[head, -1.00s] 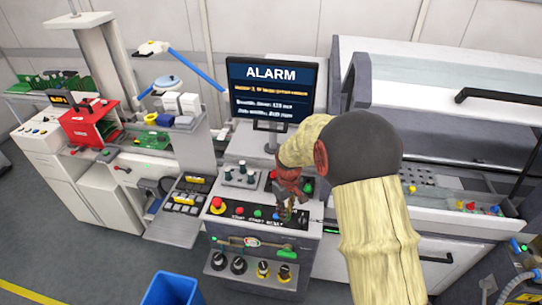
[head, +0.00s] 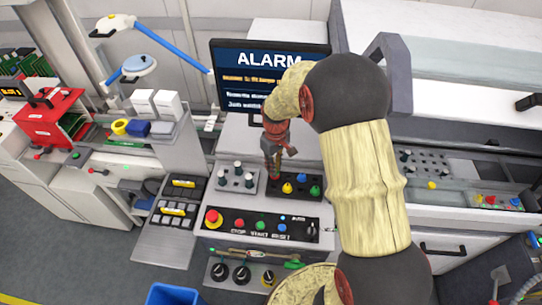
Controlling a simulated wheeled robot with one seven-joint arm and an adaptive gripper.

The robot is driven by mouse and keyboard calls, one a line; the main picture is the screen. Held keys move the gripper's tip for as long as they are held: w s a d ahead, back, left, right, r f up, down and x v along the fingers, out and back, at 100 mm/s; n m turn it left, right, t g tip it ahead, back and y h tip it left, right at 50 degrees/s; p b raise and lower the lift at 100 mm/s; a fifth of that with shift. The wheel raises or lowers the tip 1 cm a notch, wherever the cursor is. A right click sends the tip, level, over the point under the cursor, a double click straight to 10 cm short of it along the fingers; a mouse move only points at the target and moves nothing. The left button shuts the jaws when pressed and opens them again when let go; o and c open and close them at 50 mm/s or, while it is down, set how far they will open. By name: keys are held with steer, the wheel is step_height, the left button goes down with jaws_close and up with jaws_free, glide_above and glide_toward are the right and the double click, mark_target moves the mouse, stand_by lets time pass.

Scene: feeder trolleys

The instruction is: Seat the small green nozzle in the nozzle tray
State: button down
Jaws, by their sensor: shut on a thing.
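My gripper (head: 272,172) points down over the left end of a dark nozzle tray (head: 270,189) on the console top. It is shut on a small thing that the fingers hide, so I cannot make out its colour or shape. In the dark tray stand a yellow nozzle (head: 287,188), a green nozzle (head: 315,191) and a blue one (head: 302,178). I cannot tell whether the fingertips touch the tray. A grey tray (head: 232,187) with several grey pegs lies just left of my gripper.
A button panel (head: 256,226) with a red stop knob (head: 213,218) lies in front of the trays. An alarm monitor (head: 240,75) stands behind. A machine bed at the right holds another grey tray (head: 430,172) and a strip of coloured parts (head: 497,202). Black keypads lie at left.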

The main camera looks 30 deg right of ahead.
steer(key=shift+w+f, duration=0.1)
steer(key=shift+f, duration=0.05)
steer(key=shift+a+f, duration=0.1)
steer(key=shift+f, duration=0.15)
steer(key=shift+f+b, duration=3.25)
steer(key=shift+f, duration=1.75)
steer(key=c, duration=1.8)
jaws_free()
steer(key=o, duration=0.4)
